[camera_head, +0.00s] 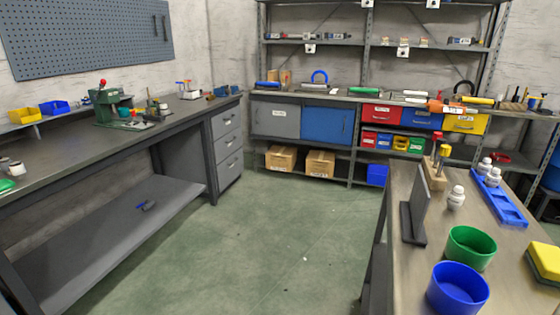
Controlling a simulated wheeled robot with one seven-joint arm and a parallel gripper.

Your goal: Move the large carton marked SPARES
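Two brown cardboard cartons stand side by side on the low shelf of the back unit: a left carton (281,158) and a right carton (320,163). They look close in size. No SPARES marking can be read on either, so I cannot tell which is the large carton marked SPARES, or whether it is one of these. My gripper is not in view.
Green floor (290,235) is open between the left workbench (60,165) and the right table (415,275). On the right table stand a green bowl (471,247), a blue bowl (457,289), a grey upright plate (416,210) and a blue tray (499,201).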

